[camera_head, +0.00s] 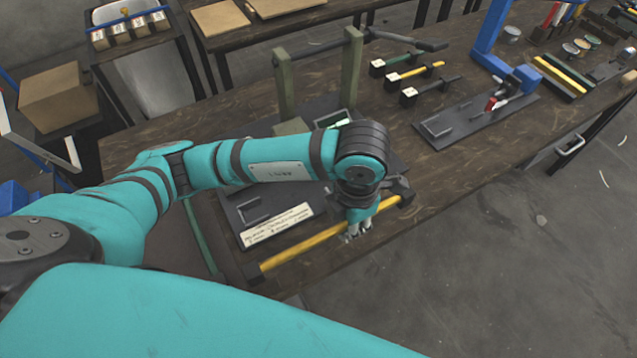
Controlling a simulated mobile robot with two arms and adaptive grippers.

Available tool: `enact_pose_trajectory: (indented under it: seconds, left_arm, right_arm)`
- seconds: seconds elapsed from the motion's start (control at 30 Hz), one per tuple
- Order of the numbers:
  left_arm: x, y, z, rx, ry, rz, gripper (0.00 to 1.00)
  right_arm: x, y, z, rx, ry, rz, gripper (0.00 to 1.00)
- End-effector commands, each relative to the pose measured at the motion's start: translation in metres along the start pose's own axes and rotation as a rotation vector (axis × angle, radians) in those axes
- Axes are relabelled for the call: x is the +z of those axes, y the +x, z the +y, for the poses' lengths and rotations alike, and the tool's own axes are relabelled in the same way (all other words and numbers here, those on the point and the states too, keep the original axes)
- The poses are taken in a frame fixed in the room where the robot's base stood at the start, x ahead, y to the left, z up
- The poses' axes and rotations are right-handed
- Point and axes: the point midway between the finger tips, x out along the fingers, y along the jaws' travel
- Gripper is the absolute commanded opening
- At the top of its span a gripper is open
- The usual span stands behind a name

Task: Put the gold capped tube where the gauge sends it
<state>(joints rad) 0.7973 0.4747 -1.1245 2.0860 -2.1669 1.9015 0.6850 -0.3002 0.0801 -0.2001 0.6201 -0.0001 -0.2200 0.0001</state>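My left gripper (357,232) points down at the front of the workbench, close to a yellow bar (300,246) with dark ends. Its fingers are small and partly hidden, so I cannot tell whether they are open or touch the bar. A green press frame (284,85) stands behind my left arm, with a dark base plate (232,208) partly covered by the arm. A small green-lit panel (335,119) shows at that press; I cannot tell its reading. I cannot make out a gold capped tube. My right gripper is not in view.
A printed card (277,225) lies at the plate's front. Three labelled handles (408,73) lie behind. A blue press (488,42) stands right, with small round containers (570,49) beyond. Labelled boxes (120,34) sit in a tray at back left.

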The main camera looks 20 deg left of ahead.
Motion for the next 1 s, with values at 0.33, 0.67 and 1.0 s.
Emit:
enact_pose_trajectory:
  seconds: [0.33,0.67,1.0]
  left_arm:
    - [0.001,0.0,0.004,0.0,-0.008,0.001,0.0]
    - [0.025,0.004,0.077,0.0,-0.013,0.003,0.0]
    - [0.044,0.012,0.133,-0.001,-0.005,0.0,0.0]
  right_arm:
    - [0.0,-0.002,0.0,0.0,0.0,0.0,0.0]
    - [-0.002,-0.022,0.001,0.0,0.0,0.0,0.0]
    - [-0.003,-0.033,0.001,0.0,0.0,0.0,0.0]
